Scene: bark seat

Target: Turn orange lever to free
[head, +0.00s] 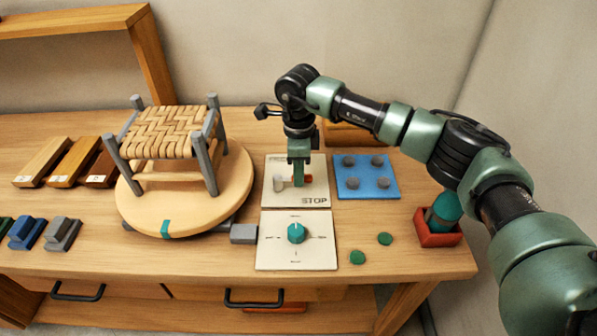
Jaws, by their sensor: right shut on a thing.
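The orange lever (308,179) is on a white panel (316,191) in the middle of the table. Only a small orange-red part of it shows beside my right gripper's fingers. My right gripper (298,178) points down from above and is shut on the lever; its fingers hide most of it. The panel reads STOP near its lower right; the lettering at its upper left is too small to read. A pale grey piece (280,184) shows just left of the fingers. My left gripper is not in view.
A woven stool (167,133) stands on a round turntable (140,213) to the left. A teal knob (296,233) is on a panel in front. A blue board (367,183) and a red box (432,238) lie to the right. Two green discs (357,257) are near the front.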

